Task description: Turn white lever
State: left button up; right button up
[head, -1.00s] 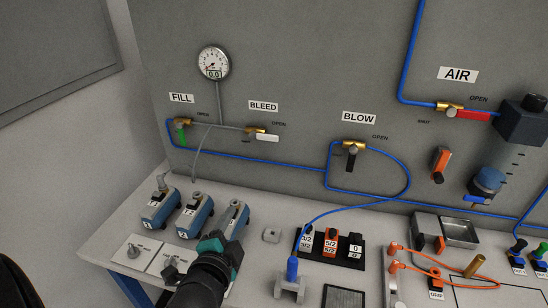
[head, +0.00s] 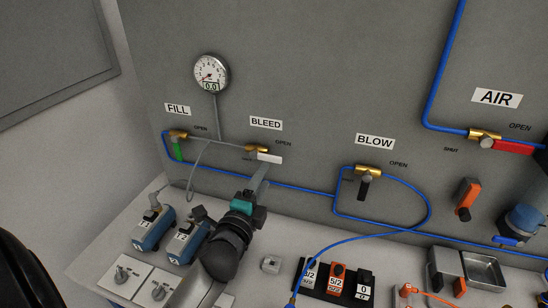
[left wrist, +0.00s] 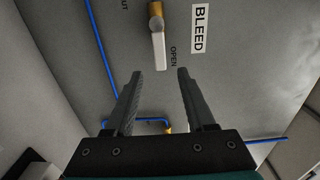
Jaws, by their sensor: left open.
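The white lever (head: 269,158) is on the brass BLEED valve on the grey panel. In the head view it points right, tilted slightly down, toward the OPEN mark. In the left wrist view the white lever (left wrist: 159,50) lies ahead of my left gripper (left wrist: 155,75), between the lines of its two fingers. My left gripper (head: 262,172) is open and empty, with its fingers just below the lever in the head view. I cannot tell whether a finger touches it. My right gripper is not in view.
The FILL valve with a green lever (head: 177,150) is to the left, and the BLOW valve with a black lever (head: 366,188) to the right. A blue hose (head: 300,184) runs below.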

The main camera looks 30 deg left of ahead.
aim_at(273, 161)
pick_arm(q)
jog(key=x, duration=0.8)
jog(key=shift+w+a, duration=0.15)
jog(key=shift+w, duration=0.15)
grip_shut()
dwell(1.2)
